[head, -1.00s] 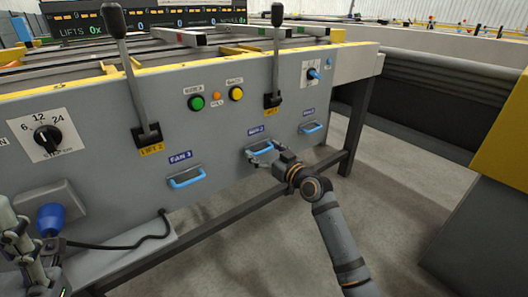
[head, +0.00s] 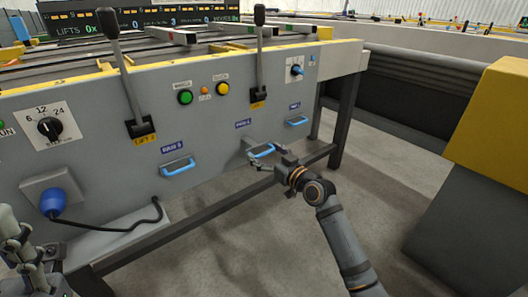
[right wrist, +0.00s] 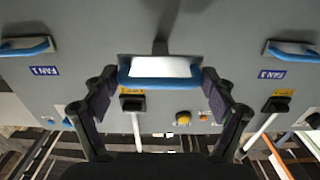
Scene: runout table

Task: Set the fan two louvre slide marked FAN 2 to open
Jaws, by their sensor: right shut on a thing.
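My right gripper (head: 270,158) is shut on this handle, with a finger at each end in the wrist view (right wrist: 160,76). My left gripper (head: 20,240) is at the lower left, partly cut off; its jaw opening is unclear.
The FAN 3 handle (head: 178,166) is to the left and the FAN 1 handle (head: 297,121) to the right, both close to the panel. Lift levers (head: 134,80), buttons (head: 185,97) and a dial (head: 50,128) are above. A table leg (head: 345,120) stands at right.

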